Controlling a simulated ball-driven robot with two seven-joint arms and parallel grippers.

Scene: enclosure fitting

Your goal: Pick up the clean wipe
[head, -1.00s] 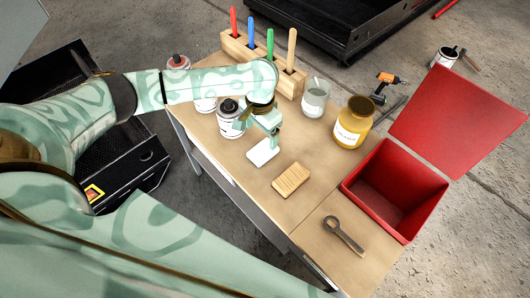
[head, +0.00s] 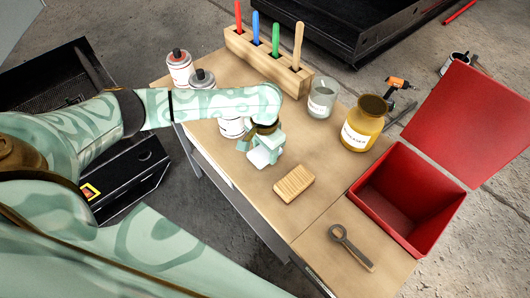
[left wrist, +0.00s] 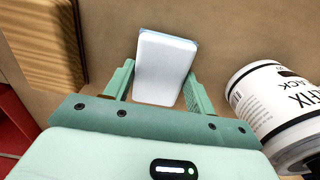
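The clean wipe is a small white pad (left wrist: 165,68). In the head view the wipe (head: 259,159) lies on the bench top, partly hidden by my left gripper (head: 266,153). In the left wrist view the left gripper (left wrist: 160,82) has its two fingers apart, one on each side of the wipe. The finger gaps look very small, and I cannot tell whether either finger touches it. My right gripper is not in view.
A wooden block (head: 294,183) lies right of the wipe. White cans, one close by in the left wrist view (left wrist: 275,108), stand on the other side. A tool rack (head: 268,62), glass jar (head: 321,99), amber jar (head: 361,125), wrench (head: 350,247) and open red box (head: 408,200) are farther off.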

